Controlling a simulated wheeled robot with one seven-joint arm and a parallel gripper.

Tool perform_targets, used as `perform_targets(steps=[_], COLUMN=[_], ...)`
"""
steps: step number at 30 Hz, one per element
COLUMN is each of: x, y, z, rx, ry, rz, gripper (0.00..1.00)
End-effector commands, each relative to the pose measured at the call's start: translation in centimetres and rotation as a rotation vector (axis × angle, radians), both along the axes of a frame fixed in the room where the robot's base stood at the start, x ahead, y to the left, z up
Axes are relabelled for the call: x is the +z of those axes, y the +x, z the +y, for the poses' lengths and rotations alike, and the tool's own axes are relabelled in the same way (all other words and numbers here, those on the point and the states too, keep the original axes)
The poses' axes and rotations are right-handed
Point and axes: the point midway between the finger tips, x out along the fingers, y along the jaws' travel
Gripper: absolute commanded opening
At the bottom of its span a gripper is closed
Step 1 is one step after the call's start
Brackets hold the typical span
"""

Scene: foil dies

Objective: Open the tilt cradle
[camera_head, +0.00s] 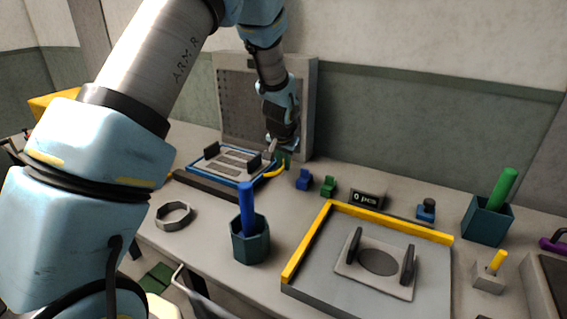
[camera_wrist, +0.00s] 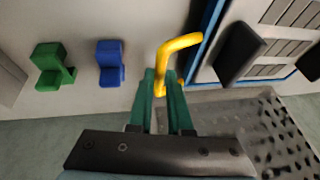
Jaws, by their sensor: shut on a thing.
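The tilt cradle (camera_head: 227,178) is a blue-edged frame at the back left of the bench. It carries a slotted grey plate with two black blocks, and looks nearly flat. Its yellow handle (camera_head: 273,172) sticks out from its right side. In the wrist view, the handle (camera_wrist: 181,42) is a bent yellow bar beside the blue edge (camera_wrist: 208,40). My gripper (camera_head: 281,156), with green fingers (camera_wrist: 163,84) in the wrist view, is shut on the handle. The fingers hide part of the bar. My arm reaches over the cradle's far side.
A perforated grey panel (camera_head: 235,103) stands behind the cradle. Blue (camera_head: 304,180) and green (camera_head: 328,186) blocks sit to its right. A hexagonal cup (camera_head: 251,243) with a blue rod and a yellow-edged tray (camera_head: 318,285) stand nearer. A grey ring (camera_head: 160,217) lies at left.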

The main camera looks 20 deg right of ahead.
Motion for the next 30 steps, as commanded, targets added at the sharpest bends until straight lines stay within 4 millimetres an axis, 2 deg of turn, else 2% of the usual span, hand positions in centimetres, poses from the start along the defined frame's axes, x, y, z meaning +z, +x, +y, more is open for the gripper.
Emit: perform_targets(steps=[30], x=[0.55], y=[-0.15], z=[0.12], rx=[0.0], ry=[-0.033], rz=[-0.026], gripper=[0.0])
